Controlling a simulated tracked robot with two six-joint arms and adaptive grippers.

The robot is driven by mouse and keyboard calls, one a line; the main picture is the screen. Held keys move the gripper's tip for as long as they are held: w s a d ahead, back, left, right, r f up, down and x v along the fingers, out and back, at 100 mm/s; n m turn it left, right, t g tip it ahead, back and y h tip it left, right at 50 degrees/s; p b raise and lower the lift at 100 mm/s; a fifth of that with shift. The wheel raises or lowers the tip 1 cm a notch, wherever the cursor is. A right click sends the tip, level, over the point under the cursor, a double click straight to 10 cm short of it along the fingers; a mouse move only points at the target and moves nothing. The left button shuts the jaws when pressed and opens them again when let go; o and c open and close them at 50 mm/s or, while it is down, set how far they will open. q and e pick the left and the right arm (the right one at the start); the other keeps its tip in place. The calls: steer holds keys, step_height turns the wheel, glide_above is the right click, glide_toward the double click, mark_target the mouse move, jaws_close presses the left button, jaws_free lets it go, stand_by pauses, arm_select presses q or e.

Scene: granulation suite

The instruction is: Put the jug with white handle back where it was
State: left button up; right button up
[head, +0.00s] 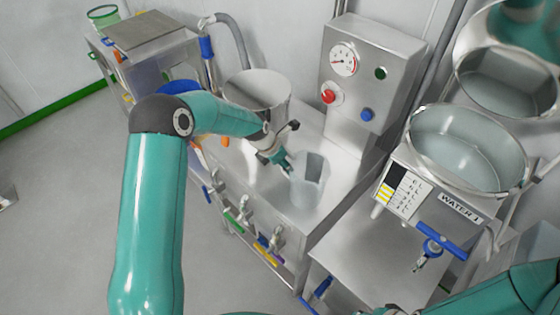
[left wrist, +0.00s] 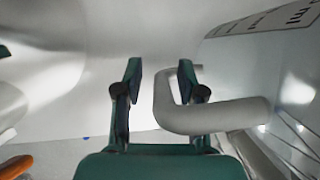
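A grey, see-through jug (head: 314,178) stands on the steel bench (head: 262,190) in the head view. My left gripper (head: 287,165) is just left of it, close to its side. In the left wrist view a thick white handle (left wrist: 215,116) lies to the right of centre.
A large steel pot (head: 258,88) stands behind my left wrist. A control box with a gauge (head: 345,62) rises behind the jug. A round basin (head: 468,148) labelled WATER 1 is at the right. Several taps (head: 243,212) line the bench front.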

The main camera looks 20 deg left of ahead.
arm_select(q)
steer(key=shift+r, duration=0.15)
steer(key=shift+a+r, duration=0.1)
steer(key=shift+r, duration=0.15)
steer(key=p+v, duration=0.4)
steer(key=v, duration=0.7)
steer(key=shift+r+p, duration=0.2)
steer(key=shift+p, duration=0.1)
steer(key=shift+s+a, duration=0.1)
steer(key=shift+s, duration=0.05)
steer(key=shift+s, duration=0.1)
